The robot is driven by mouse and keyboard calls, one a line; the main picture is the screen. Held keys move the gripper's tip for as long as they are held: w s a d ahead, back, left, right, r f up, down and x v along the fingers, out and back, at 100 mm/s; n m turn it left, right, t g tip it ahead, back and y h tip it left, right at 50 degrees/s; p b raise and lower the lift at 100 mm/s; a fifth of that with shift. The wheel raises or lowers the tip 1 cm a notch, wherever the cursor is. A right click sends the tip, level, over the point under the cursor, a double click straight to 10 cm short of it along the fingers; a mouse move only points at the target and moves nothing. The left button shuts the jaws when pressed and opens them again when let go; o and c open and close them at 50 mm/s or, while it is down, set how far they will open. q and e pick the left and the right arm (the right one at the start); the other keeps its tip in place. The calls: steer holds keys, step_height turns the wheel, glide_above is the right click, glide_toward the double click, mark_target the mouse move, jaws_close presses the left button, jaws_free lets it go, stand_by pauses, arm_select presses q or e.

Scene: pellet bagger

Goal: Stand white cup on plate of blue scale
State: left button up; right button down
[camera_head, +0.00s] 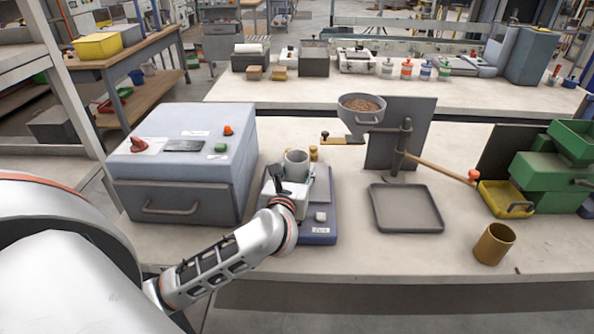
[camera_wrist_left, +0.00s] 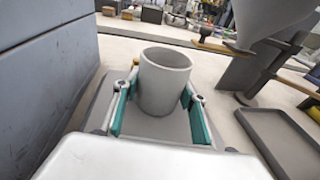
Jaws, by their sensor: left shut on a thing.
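The white cup (camera_head: 297,164) looks light grey, stands upright and open at the top, and appears empty as far as its inside shows. My left gripper (camera_head: 287,186) is shut on the cup, with green finger pads on either side of it in the left wrist view (camera_wrist_left: 160,98). The cup is over the grey plate (camera_head: 322,190) of the blue scale (camera_head: 318,238), towards its far part. The plate also shows around the cup's base in the left wrist view (camera_wrist_left: 170,128). I cannot tell whether the cup touches the plate. My right gripper is out of view.
A grey-blue cabinet (camera_head: 185,170) stands close left of the scale. A hopper of pellets (camera_head: 361,108) with a lever is behind to the right. A grey tray (camera_head: 407,208), a tan cup (camera_head: 493,244) and a yellow bin (camera_head: 505,199) are to the right. The front bench is clear between tray and tan cup.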

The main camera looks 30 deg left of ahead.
arm_select(q)
steer(key=shift+f, duration=0.2)
steer(key=o, duration=1.2)
steer(key=shift+c, duration=0.2)
steer(key=shift+r, duration=0.1)
steer(key=shift+r, duration=0.2)
steer(key=v, duration=1.2)
steer(key=shift+f, duration=0.1)
